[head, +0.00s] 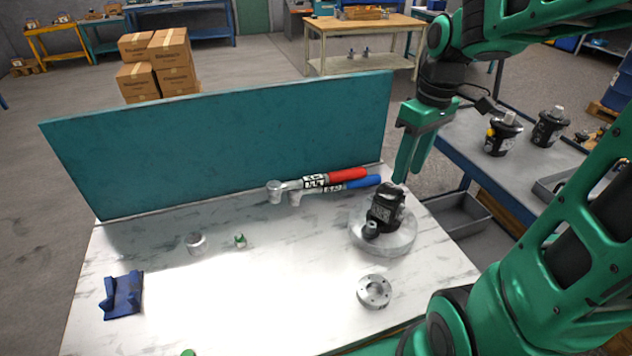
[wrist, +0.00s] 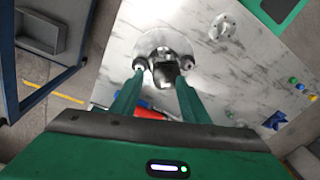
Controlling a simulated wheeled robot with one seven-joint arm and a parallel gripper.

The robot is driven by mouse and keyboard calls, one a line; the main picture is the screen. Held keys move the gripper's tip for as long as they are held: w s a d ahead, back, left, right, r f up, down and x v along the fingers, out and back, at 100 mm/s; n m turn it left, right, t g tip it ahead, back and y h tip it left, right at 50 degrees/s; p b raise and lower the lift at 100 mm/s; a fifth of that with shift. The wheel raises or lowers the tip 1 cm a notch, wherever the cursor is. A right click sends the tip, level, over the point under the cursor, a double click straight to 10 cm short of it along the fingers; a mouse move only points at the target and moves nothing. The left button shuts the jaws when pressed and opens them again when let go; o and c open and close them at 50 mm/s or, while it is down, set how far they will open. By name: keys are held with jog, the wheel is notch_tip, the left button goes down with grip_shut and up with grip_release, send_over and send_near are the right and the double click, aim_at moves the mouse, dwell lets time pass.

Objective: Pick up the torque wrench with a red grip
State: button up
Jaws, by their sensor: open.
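The torque wrench with a red grip (head: 347,174) lies on the white marbled table, close to the teal back panel. Its metal head points left. A second wrench with a blue grip (head: 362,182) lies just in front of it, close alongside. My gripper (head: 408,172) is open and empty, above the table's right edge, to the right of both grips. In the wrist view my gripper (wrist: 158,68) has its fingers apart. Part of the red grip (wrist: 148,114) shows between and below the fingers there, with most of the wrench hidden.
A black motor (head: 385,207) stands on a round metal base (head: 398,238) in front of the grips. A flanged ring (head: 374,291), a blue holder (head: 122,296) and a metal cylinder (head: 196,244) are on the table. The teal panel (head: 230,140) walls the back.

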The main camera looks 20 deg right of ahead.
jog(key=w+a+n+y, duration=0.1)
jog(key=w+a+n, duration=0.4)
jog(key=w+n, duration=0.45)
jog(key=n+y, duration=0.1)
jog(key=n, duration=0.4)
send_near(318, 176)
jog(key=shift+x, duration=4.25)
grip_shut()
